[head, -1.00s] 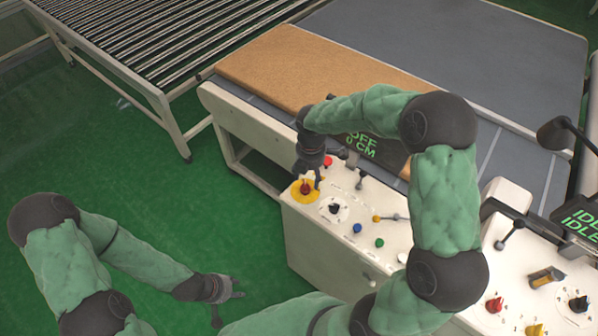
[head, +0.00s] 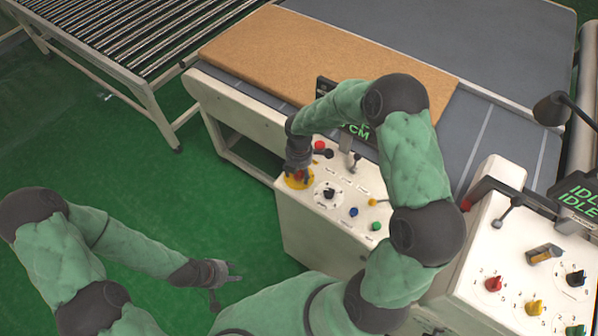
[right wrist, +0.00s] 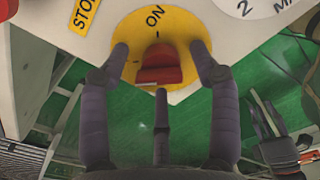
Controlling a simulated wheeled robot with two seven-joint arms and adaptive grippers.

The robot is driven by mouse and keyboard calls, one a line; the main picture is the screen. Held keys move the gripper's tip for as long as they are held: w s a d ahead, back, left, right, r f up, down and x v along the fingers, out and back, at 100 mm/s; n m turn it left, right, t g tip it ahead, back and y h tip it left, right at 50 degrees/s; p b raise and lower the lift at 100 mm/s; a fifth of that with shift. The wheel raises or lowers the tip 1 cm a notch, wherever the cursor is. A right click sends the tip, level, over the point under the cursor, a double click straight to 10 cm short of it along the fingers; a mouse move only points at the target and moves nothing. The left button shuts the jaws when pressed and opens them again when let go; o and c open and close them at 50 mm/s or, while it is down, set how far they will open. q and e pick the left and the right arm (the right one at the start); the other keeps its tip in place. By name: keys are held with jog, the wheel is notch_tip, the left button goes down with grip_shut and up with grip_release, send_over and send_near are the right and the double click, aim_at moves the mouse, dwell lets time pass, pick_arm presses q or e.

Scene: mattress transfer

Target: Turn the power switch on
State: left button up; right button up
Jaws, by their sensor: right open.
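The power switch is a red knob (right wrist: 158,66) on a yellow round plate (right wrist: 190,24) marked ON. In the head view the yellow plate (head: 299,182) is at the front left corner of the near control panel (head: 325,226). My right gripper (right wrist: 162,52) is open, with fingers on either side of the red knob; I cannot tell whether they touch it. In the head view the right gripper (head: 298,168) is over the plate and partly hides the knob. My left gripper (head: 226,280) is open and empty over the green floor.
The panel also has a black dial (head: 329,193), a blue button (head: 353,211), a green button (head: 376,225) and a small lever (head: 352,162). A second panel (head: 513,262) stands at right. A brown mattress (head: 330,55) lies on the grey conveyor (head: 500,60) behind.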

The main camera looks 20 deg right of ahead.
jog(key=shift+f, duration=0.2)
jog(key=c, duration=1.2)
jog(key=m+b, duration=0.1)
jog(key=m, duration=0.3)
jog(key=shift+b, duration=0.4)
jog(key=m+b, duration=0.2)
jog(key=m, duration=0.3)
jog(key=m+b, duration=0.2)
jog(key=m, duration=0.2)
jog(key=shift+m, duration=0.4)
jog(key=shift+r+m+b, duration=0.1)
jog(key=shift+m+b, duration=0.75)
jog(key=shift+m, duration=1.25)
